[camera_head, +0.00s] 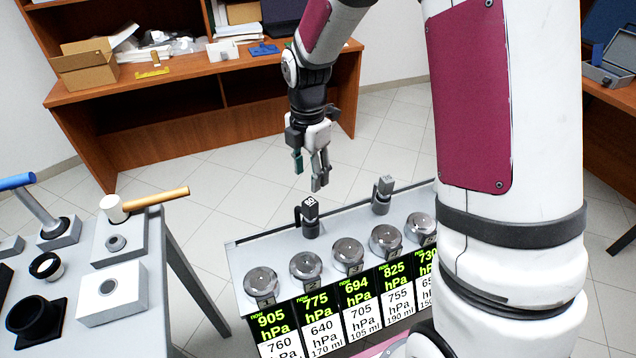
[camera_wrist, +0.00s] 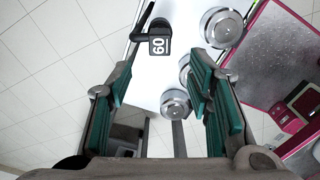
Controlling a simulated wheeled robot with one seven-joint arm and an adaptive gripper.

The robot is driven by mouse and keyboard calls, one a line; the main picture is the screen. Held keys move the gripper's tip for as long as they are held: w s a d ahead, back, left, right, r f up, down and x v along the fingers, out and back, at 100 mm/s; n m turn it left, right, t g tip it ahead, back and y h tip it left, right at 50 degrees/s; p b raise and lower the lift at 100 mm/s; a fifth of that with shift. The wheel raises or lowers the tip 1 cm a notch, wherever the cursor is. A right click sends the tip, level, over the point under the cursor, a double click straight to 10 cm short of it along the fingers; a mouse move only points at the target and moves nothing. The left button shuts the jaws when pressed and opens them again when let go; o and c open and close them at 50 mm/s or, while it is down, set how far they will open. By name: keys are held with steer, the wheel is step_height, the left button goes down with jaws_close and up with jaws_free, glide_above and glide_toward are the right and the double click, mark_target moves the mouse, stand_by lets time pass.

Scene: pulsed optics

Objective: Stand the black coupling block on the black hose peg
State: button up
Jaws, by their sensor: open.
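A black block marked with white figures (camera_head: 310,203), which looks like the coupling block, is at the back edge of the gauge panel. A dark cylindrical part shows under it, and a black bent piece sits at its left side. In the wrist view the block (camera_wrist: 159,46) is at the top centre, beyond my fingertips. I cannot tell which part is the black hose peg. My gripper (camera_head: 309,168) is open and empty, above and behind the block, apart from it. Its green-padded fingers also show in the wrist view (camera_wrist: 165,95).
A grey block (camera_head: 382,190) stands farther right on the panel (camera_head: 262,250). Several round glass-domed gauges (camera_head: 306,266) line the panel above pressure labels. A grey bench at left holds a white-headed mallet (camera_head: 150,201), a black ring (camera_head: 46,266) and a black cup (camera_head: 33,318).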

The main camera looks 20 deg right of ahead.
steer(key=s+r+m, duration=1.1)
steer(key=s+r, duration=0.4)
steer(key=s, duration=0.1)
steer(key=s+r+m+t, duration=0.1)
steer(key=s+r+m, duration=0.1)
steer(key=s+m, duration=0.9)
steer(key=s, duration=0.5)
steer(key=shift+m, duration=0.3)
steer(key=shift+s, duration=0.1)
step_height(320, 180, up, 12)
steer(key=p, duration=0.9)
steer(key=shift+p, duration=0.35)
step_height(320, 180, up, 3)
steer(key=t+p, duration=0.2)
steer(key=p, duration=0.1)
steer(key=shift+s+d+t, duration=0.1)
steer(key=shift+d+t, duration=0.05)
steer(key=shift+t, duration=0.15)
